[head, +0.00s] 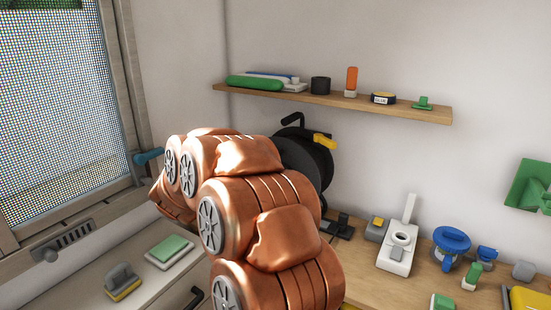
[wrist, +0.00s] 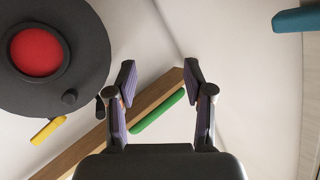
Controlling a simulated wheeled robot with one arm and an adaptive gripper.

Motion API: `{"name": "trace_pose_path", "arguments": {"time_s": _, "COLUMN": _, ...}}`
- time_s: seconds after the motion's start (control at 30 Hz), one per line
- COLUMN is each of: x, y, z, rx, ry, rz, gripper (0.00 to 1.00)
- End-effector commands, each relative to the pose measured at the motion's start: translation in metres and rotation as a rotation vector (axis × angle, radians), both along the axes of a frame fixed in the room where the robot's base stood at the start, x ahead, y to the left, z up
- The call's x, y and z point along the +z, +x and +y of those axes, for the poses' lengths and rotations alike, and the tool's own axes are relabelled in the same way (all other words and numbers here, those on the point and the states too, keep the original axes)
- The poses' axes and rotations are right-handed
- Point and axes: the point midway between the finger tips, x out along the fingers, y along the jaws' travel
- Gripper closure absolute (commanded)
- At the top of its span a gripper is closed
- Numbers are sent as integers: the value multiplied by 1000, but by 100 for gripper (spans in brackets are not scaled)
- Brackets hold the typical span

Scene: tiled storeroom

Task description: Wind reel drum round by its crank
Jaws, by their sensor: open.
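The reel drum (head: 312,157) is a black disc against the wall below the shelf, partly hidden behind my copper-coloured arm in the head view. In the wrist view the drum (wrist: 92,40) fills the upper left, with a red round centre (wrist: 40,52). A yellow piece (head: 325,141) shows beside the drum, also in the wrist view (wrist: 46,131). My gripper (wrist: 160,78) is open and empty, to the right of the drum and apart from it. My arm hides it in the head view.
A wooden shelf (head: 330,101) above the drum bears a green roll (head: 255,83) and small items. A teal handle (head: 148,157) sits by the window at left. The worktop (head: 360,262) at right holds several tools. Wall space between gripper and drum looks clear.

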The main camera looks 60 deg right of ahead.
Motion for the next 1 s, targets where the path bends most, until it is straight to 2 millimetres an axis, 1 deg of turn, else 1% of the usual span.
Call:
{"name": "trace_pose_path", "arguments": {"time_s": 0.03, "x": -5, "y": -14, "z": -25, "rx": -88, "ry": -25, "rz": -8, "gripper": 48}}
{"name": "trace_pose_path", "arguments": {"time_s": 0.07, "x": -5, "y": -24, "z": -39, "rx": -142, "ry": -44, "rz": -15, "gripper": 48}}
{"name": "trace_pose_path", "arguments": {"time_s": 0.1, "x": -7, "y": -38, "z": -56, "rx": -212, "ry": -67, "rz": -20, "gripper": 48}}
{"name": "trace_pose_path", "arguments": {"time_s": 0.2, "x": -10, "y": -71, "z": -89, "rx": -362, "ry": -120, "rz": -20, "gripper": 48}}
{"name": "trace_pose_path", "arguments": {"time_s": 0.3, "x": -11, "y": -99, "z": -109, "rx": -477, "ry": -164, "rz": -16, "gripper": 48}}
{"name": "trace_pose_path", "arguments": {"time_s": 0.4, "x": -12, "y": -117, "z": -120, "rx": -548, "ry": -192, "rz": -9, "gripper": 48}}
{"name": "trace_pose_path", "arguments": {"time_s": 0.53, "x": -11, "y": -128, "z": -128, "rx": -587, "ry": -209, "rz": -6, "gripper": 48}}
{"name": "trace_pose_path", "arguments": {"time_s": 0.67, "x": -10, "y": -128, "z": -140, "rx": -592, "ry": -210, "rz": -7, "gripper": 48}}
{"name": "trace_pose_path", "arguments": {"time_s": 1.0, "x": -11, "y": -126, "z": -186, "rx": -588, "ry": -209, "rz": -6, "gripper": 48}}
